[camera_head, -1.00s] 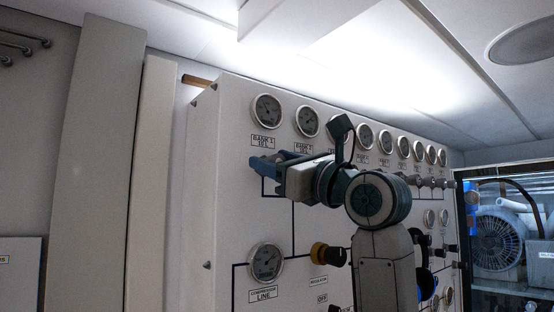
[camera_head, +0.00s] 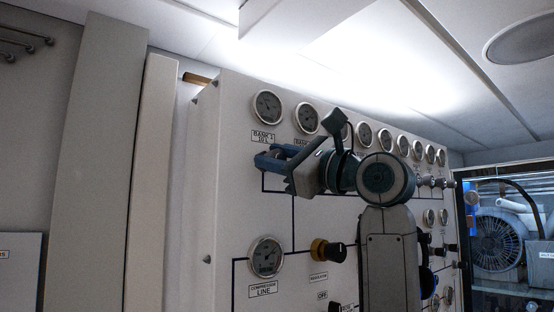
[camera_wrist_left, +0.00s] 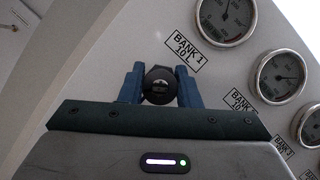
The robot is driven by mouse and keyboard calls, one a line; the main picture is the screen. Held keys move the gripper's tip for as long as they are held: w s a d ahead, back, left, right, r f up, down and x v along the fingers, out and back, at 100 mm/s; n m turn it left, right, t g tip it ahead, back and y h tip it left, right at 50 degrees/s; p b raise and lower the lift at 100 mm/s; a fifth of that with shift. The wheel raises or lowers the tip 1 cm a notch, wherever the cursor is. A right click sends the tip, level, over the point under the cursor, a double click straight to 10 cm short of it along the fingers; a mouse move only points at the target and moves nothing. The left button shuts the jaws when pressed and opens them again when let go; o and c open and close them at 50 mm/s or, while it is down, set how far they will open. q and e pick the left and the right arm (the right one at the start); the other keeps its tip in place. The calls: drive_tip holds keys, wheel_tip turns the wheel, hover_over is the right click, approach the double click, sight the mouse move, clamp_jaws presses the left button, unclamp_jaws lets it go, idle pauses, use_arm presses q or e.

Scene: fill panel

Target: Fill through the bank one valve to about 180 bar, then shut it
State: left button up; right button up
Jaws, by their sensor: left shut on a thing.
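My left gripper (camera_head: 268,158) is at the panel's upper left, below the bank one gauge (camera_head: 268,107) and its "BANK 1" label (camera_head: 263,137). In the left wrist view its blue fingers (camera_wrist_left: 160,88) are shut on the round, dark bank one valve knob (camera_wrist_left: 159,82), one finger on each side. The knob is hidden by the gripper in the head view. The bank one gauge also shows in the left wrist view (camera_wrist_left: 226,20), cut off at the top. Its needle is too small to read surely. My right gripper is not in view.
More round gauges (camera_head: 307,118) run right along the panel (camera_head: 225,200). A compressor line gauge (camera_head: 266,257) and a black-and-yellow regulator knob (camera_head: 328,250) are lower down. A glazed cabinet with a fan (camera_head: 497,240) is at the right.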

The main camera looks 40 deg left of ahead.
use_arm(q)
drive_tip(key=o, duration=1)
drive_tip(key=shift+a, duration=0.15)
drive_tip(key=b+v, duration=1)
drive_tip(key=v, duration=0.1)
drive_tip(key=shift+w+a, duration=0.1)
idle(0.5)
